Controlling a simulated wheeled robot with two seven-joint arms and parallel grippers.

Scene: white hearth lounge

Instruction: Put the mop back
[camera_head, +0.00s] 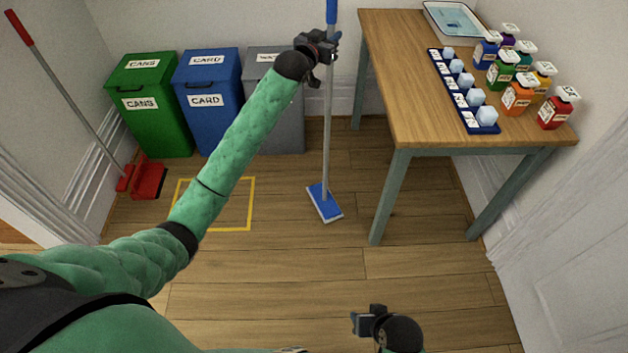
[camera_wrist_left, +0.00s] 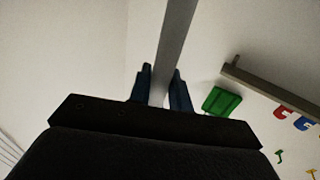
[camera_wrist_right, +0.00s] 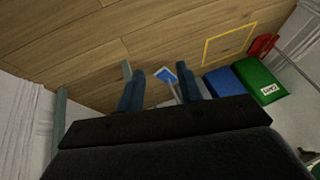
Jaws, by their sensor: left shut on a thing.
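The mop has a grey pole (camera_head: 327,130), a blue upper end and a flat blue head (camera_head: 324,202). It stands nearly upright, its head at floor level between the bins and the table; I cannot tell whether it touches the floor. My left gripper (camera_head: 322,47) is shut on the upper pole. In the left wrist view the pole (camera_wrist_left: 174,50) passes between its fingers. My right gripper (camera_head: 366,322) is low at the front, open and empty. In the right wrist view the mop head (camera_wrist_right: 166,74) shows far beyond its spread fingers.
A yellow floor outline (camera_head: 253,205) lies left of the mop. Behind stand green (camera_head: 150,105), blue (camera_head: 208,100) and grey (camera_head: 280,110) bins. A red dustpan (camera_head: 150,178) and red-ended broom are left. A wooden table (camera_head: 400,75) with bottles and trays is right. Front floor is clear.

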